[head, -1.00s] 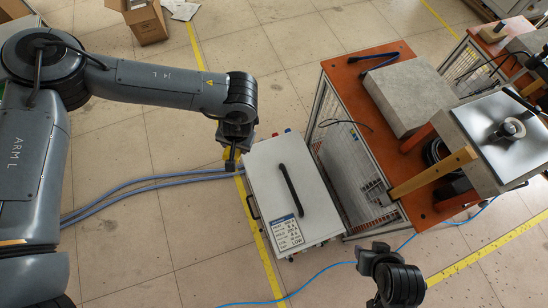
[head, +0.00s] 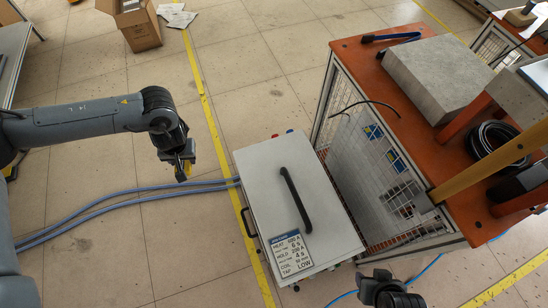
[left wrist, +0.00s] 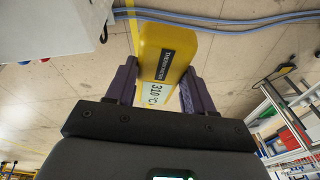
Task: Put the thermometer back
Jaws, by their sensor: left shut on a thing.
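The thermometer (left wrist: 165,50) is a yellow block with a dark label and a display reading that looks like 310 °C. It is in the left wrist view, between the two fingers of my left gripper (left wrist: 153,88), which is shut on it. In the head view my left gripper (head: 184,172) hangs over the open floor, left of the white heater cabinet, with a bit of yellow showing at its tip. My right gripper (head: 374,285) is at the bottom edge of the head view, partly cut off, and its fingers cannot be made out.
The white cabinet (head: 266,173) with a black handle stands mid-floor, blue hoses (head: 110,204) leading left from it. An orange-topped bench (head: 352,62) with a grey slab stands right. A cardboard box (head: 140,28) is at the back. A rack with coloured bins (left wrist: 290,120) shows in the left wrist view.

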